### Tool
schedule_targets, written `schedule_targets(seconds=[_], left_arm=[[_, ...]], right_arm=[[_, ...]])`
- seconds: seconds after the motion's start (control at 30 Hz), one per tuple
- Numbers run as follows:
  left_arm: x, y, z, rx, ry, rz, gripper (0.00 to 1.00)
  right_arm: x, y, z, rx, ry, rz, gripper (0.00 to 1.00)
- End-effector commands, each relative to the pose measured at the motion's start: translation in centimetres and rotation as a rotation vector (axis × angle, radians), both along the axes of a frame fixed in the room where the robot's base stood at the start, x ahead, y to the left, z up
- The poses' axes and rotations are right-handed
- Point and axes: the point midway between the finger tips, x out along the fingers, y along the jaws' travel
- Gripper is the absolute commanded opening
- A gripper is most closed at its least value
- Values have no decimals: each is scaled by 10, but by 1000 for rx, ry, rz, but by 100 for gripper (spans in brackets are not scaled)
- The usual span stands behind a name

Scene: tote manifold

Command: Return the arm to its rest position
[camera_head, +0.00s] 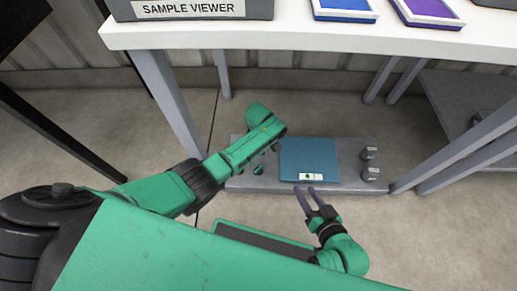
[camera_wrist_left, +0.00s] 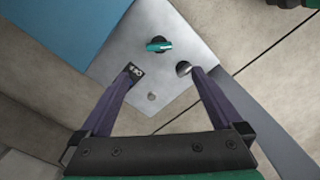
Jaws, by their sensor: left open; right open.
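My left arm (camera_head: 225,160) reaches in from the left over the grey panel's left end in the head view; its gripper is hidden there. In the left wrist view my left gripper (camera_wrist_left: 159,72) has its two purple fingers spread, with nothing between them. Beyond the fingertips is a teal knob (camera_wrist_left: 158,45) on the grey panel (camera_wrist_left: 190,30). My right gripper (camera_head: 305,190) is open and empty, its purple fingers pointing at the front edge of the panel, near the white label (camera_head: 310,177).
A blue square plate (camera_head: 310,155) and two dark knobs (camera_head: 369,153) are on the low panel. Above it stands a white table (camera_head: 300,38) with grey legs (camera_head: 170,100), a "SAMPLE VIEWER" box (camera_head: 190,9) and blue and purple trays (camera_head: 428,10). A dark shelf (camera_head: 455,105) is at right.

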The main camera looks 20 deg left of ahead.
Motion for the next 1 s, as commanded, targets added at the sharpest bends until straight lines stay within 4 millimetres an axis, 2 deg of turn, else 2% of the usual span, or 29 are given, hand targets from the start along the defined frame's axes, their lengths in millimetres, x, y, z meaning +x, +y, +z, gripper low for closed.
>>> schedule_targets(seconds=[0.73,0.87,0.93,1.0], left_arm=[[-1,-1,-2,-5,-4,-9,100],[-20,-20,-23,-88,-74,-159,100],[-40,-39,-37,-165,-181,-322,100],[-62,-57,-39,-225,-329,-498,100]], right_arm=[[0,0,0,0,-2,0,49],[0,0,-1,1,-2,-1,49],[0,0,0,1,-2,-1,49],[0,0,0,1,-2,-1,49]])
